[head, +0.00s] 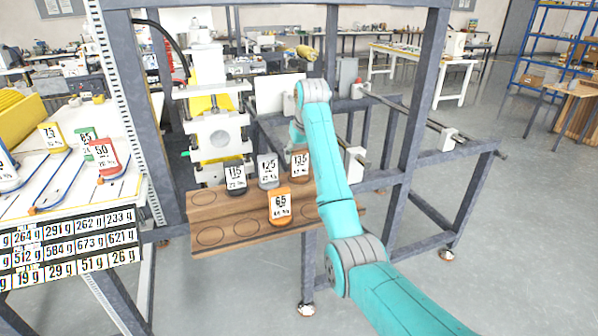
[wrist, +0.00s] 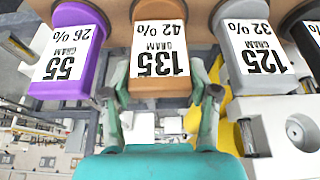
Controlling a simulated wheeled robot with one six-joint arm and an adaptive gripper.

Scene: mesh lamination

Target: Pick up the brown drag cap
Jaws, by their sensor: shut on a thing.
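The brown drag cap (wrist: 160,60) is in the middle of the wrist view, with a white label reading 135 and 42 %. My gripper (wrist: 160,92) has one finger on each side of it and is shut on it.
A purple cap (wrist: 68,52) and a grey cap (wrist: 253,50) stand close on either side. A black cap (head: 235,179) and an orange cap (head: 280,206) are also on the rack. Grey frame posts (head: 414,95) stand near my arm.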

